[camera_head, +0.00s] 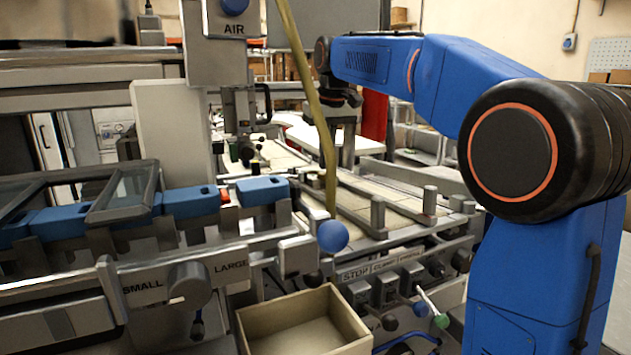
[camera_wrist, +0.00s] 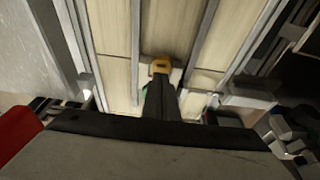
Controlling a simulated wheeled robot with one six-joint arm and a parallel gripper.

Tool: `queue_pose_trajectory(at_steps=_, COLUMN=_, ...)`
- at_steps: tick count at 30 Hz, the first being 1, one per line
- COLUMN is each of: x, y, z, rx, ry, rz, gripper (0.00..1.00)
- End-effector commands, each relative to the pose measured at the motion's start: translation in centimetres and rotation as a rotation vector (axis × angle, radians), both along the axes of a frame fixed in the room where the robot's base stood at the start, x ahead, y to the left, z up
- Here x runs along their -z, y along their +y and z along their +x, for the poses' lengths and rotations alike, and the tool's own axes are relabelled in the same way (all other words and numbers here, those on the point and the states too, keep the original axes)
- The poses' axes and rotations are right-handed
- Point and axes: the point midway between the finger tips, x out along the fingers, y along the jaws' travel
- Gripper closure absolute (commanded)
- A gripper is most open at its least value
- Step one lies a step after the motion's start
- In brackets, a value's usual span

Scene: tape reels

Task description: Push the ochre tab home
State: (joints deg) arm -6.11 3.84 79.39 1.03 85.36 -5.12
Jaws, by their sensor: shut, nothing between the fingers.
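The ochre tab (camera_wrist: 160,66) shows in the wrist view as a small yellow-orange piece against the pale slatted bed, with a light grey part beside it. My gripper (camera_wrist: 160,84) is dark and shut, with nothing held. Its fingertips line up with the tab and overlap its near edge in the picture. I cannot tell whether they touch it. How far in the tab sits is also unclear, since the fingers cover part of it. In the head view I cannot make out the tab or the fingertips.
In the head view an ochre hose (camera_head: 308,80) hangs down in front of the machine, near a blue ball knob (camera_head: 333,236). Blue blocks (camera_head: 190,201) line the left side. An open box (camera_head: 303,343) stands at the front.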

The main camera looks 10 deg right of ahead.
Motion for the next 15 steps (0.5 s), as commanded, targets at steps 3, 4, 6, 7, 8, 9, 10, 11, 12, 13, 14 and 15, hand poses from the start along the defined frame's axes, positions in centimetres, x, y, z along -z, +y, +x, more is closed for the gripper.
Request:
queue_pose_trajectory(at_steps=3, x=0.15, y=0.00, z=-0.01, rx=0.000, ry=0.000, rz=0.000, gripper=1.00)
queue_pose_trajectory(at_steps=4, x=0.19, y=0.00, z=0.00, rx=0.000, ry=0.000, rz=0.000, gripper=1.00)
queue_pose_trajectory(at_steps=6, x=0.29, y=0.00, z=0.00, rx=0.000, ry=0.000, rz=0.000, gripper=1.00)
queue_pose_trajectory(at_steps=7, x=0.32, y=0.00, z=-0.01, rx=0.000, ry=0.000, rz=0.000, gripper=1.00)
queue_pose_trajectory(at_steps=8, x=0.36, y=0.00, z=0.00, rx=0.000, ry=0.000, rz=0.000, gripper=1.00)
queue_pose_trajectory(at_steps=9, x=0.41, y=0.00, z=0.00, rx=0.000, ry=0.000, rz=0.000, gripper=1.00)
queue_pose_trajectory(at_steps=10, x=0.45, y=0.00, z=0.00, rx=0.000, ry=0.000, rz=0.000, gripper=1.00)
queue_pose_trajectory(at_steps=11, x=0.49, y=0.00, z=0.01, rx=0.000, ry=0.000, rz=0.000, gripper=1.00)
queue_pose_trajectory(at_steps=12, x=0.54, y=0.00, z=0.01, rx=0.000, ry=0.000, rz=0.000, gripper=1.00)
queue_pose_trajectory(at_steps=13, x=0.58, y=0.00, z=0.01, rx=0.000, ry=0.000, rz=0.000, gripper=1.00)
queue_pose_trajectory(at_steps=14, x=0.61, y=0.00, z=0.00, rx=0.000, ry=0.000, rz=0.000, gripper=1.00)
queue_pose_trajectory(at_steps=15, x=0.66, y=0.00, z=0.01, rx=0.000, ry=0.000, rz=0.000, gripper=1.00)
